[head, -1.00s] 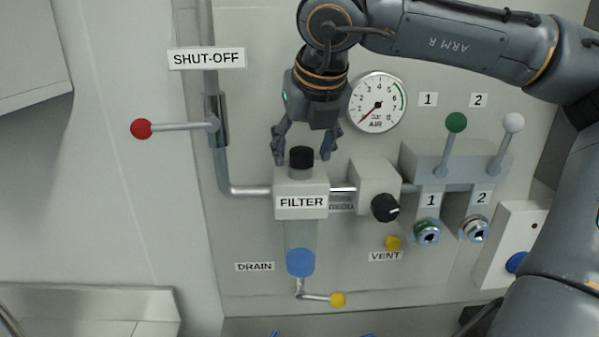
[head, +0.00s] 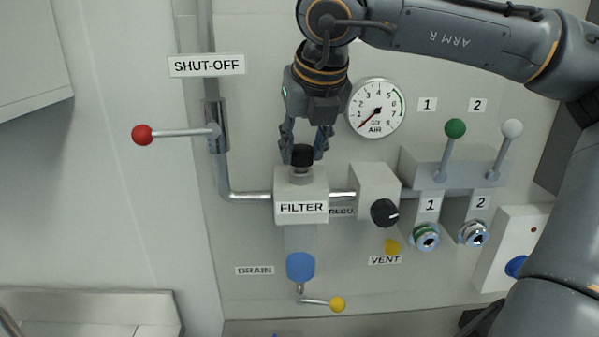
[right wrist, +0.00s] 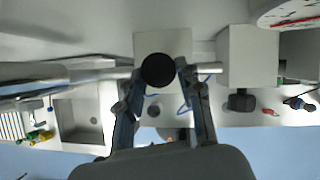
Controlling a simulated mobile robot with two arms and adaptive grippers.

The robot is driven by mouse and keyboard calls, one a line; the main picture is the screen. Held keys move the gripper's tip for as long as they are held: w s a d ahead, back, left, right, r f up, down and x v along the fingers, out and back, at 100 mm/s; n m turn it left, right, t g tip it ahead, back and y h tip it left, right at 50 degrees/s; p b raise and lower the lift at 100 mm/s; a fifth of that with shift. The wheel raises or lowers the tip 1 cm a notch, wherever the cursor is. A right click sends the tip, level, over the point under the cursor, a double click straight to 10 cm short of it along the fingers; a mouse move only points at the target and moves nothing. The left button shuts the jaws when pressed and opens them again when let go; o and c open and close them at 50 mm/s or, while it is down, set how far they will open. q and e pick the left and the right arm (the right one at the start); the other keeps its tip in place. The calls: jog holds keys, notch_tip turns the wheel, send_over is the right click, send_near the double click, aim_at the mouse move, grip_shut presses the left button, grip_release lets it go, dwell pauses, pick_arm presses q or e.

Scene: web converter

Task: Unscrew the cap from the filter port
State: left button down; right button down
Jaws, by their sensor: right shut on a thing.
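The black cap (head: 302,154) sits upright on top of the white filter block (head: 301,183) labelled FILTER. My right gripper (head: 303,157) comes down from above with its fingers closed on the two sides of the cap. In the right wrist view the round black cap (right wrist: 158,70) shows between the fingertips of the gripper (right wrist: 157,76). A short grey neck shows just under the cap in the head view. My left gripper is not in view.
The regulator block with its black knob (head: 384,212) stands right of the filter. The gauge (head: 376,108) is close to the right of my gripper. The red-knobbed shut-off lever (head: 178,132) is at the left. The blue drain bowl (head: 300,267) hangs below.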

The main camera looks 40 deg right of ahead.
jog(key=shift+r+p, duration=1.7)
jog(key=shift+r, duration=1.4)
jog(key=shift+f, duration=0.1)
